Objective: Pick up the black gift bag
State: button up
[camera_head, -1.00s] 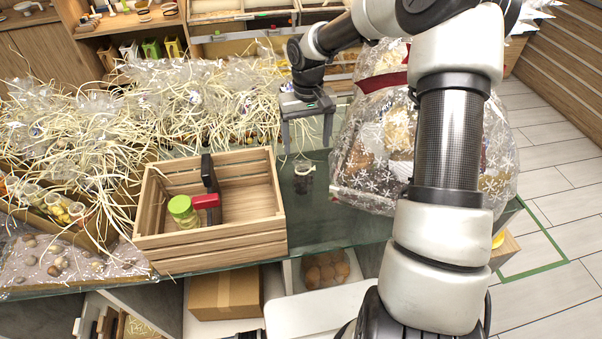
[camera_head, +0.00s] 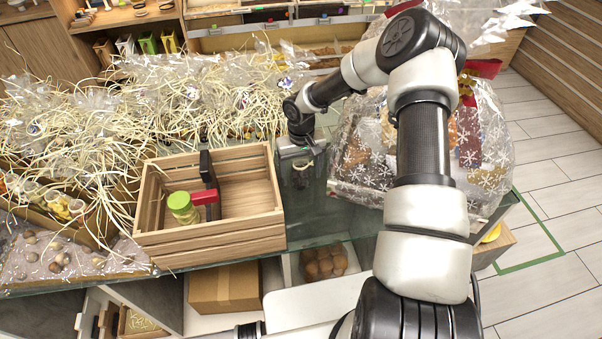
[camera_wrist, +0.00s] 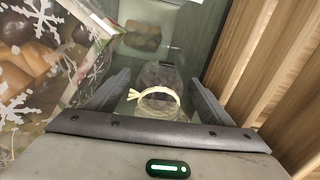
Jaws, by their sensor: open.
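The black gift bag (camera_wrist: 160,76) is small and dark, with a pale cream loop and bow at its near end in the wrist view. It stands on the glass counter (camera_head: 345,225), right of the wooden crate. In the head view the bag (camera_head: 302,179) is mostly hidden under my gripper (camera_head: 300,172). My gripper is open and points down over the bag. In the wrist view its two fingers (camera_wrist: 163,82) lie on either side of the bag, with gaps visible. I cannot tell whether either finger touches it.
The slatted wooden crate (camera_head: 210,245), holding a green-lidded jar (camera_head: 182,207) and a red-and-black item (camera_head: 207,195), is close on the left. A large clear-wrapped snowflake hamper (camera_head: 365,165) is close on the right. Straw-filled bags (camera_head: 200,95) crowd behind.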

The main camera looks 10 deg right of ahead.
jog(key=shift+f, duration=0.4)
jog(key=shift+c, duration=0.4)
jog(key=c, duration=1.1)
jog(key=shift+r, duration=0.15)
